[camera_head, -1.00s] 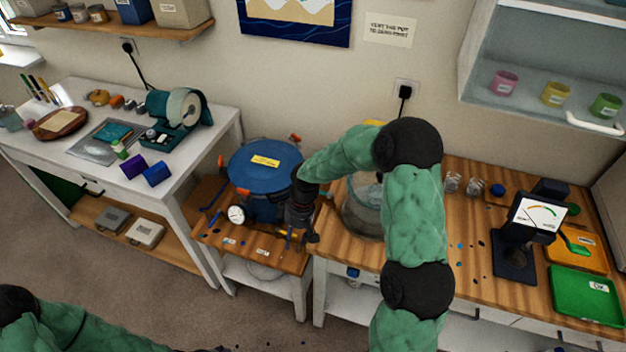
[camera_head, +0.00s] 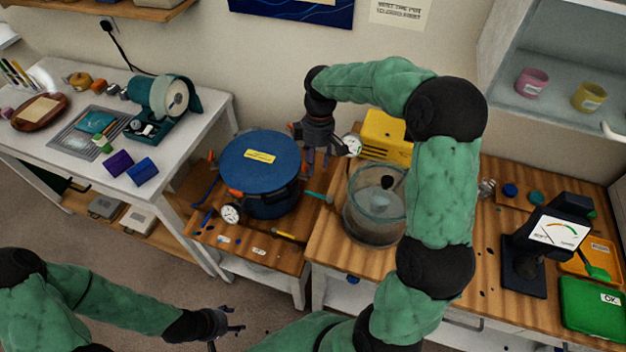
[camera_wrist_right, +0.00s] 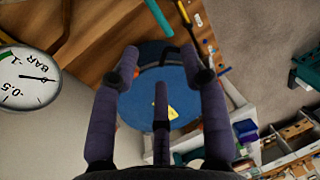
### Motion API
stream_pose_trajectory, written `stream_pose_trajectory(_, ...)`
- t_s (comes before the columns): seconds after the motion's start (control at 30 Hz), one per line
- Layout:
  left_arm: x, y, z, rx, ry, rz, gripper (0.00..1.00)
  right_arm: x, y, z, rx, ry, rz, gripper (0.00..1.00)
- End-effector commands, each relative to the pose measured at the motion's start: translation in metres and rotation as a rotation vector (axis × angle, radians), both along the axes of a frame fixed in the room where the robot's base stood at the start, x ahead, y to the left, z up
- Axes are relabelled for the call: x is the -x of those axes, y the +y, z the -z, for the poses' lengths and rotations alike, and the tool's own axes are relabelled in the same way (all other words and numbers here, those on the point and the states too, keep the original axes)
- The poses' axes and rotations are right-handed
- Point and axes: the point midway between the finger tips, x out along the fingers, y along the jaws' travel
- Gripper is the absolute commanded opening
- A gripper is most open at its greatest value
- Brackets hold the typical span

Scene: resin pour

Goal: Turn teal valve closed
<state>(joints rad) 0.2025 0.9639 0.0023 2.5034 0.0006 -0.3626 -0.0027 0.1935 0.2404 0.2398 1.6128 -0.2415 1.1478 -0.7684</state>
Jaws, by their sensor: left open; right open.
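The teal valve handle (camera_head: 318,196) is a thin bar at the right side of the blue-lidded pot (camera_head: 260,160). In the right wrist view, a teal bar (camera_wrist_right: 158,18) shows at the top, beyond the fingertips. My right gripper (camera_head: 318,160) is open and empty, pointing down beside the pot, behind the teal handle and apart from it. Its spread fingers (camera_wrist_right: 160,70) show over the blue lid (camera_wrist_right: 180,95) in the wrist view. My left gripper (camera_head: 228,325) is open and empty at the bottom, low in front of the stand.
A yellow handle (camera_head: 285,234) lies at the pot's front right. A dial gauge (camera_head: 350,145) is close right of my right gripper; another gauge (camera_head: 230,214) is at the pot's front. A glass vessel (camera_head: 372,220) and yellow box (camera_head: 388,130) stand on the right bench.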

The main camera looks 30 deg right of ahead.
Motion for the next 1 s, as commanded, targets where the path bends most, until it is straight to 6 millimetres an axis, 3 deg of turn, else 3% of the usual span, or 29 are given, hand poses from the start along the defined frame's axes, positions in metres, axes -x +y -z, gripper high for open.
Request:
stream_pose_trajectory(0.5,0.000,0.000,0.015,0.000,0.000,0.000,0.59,0.011,0.013,0.083,-0.001,0.004,0.001,0.45)
stream_pose_trajectory(0.7,0.000,0.000,0.016,0.000,0.000,0.000,0.59,0.013,0.014,0.095,-0.001,0.001,0.001,0.45)
stream_pose_trajectory(1.0,0.000,0.000,0.016,0.000,0.000,0.000,0.59,0.013,0.015,0.096,-0.001,0.001,0.001,0.45)
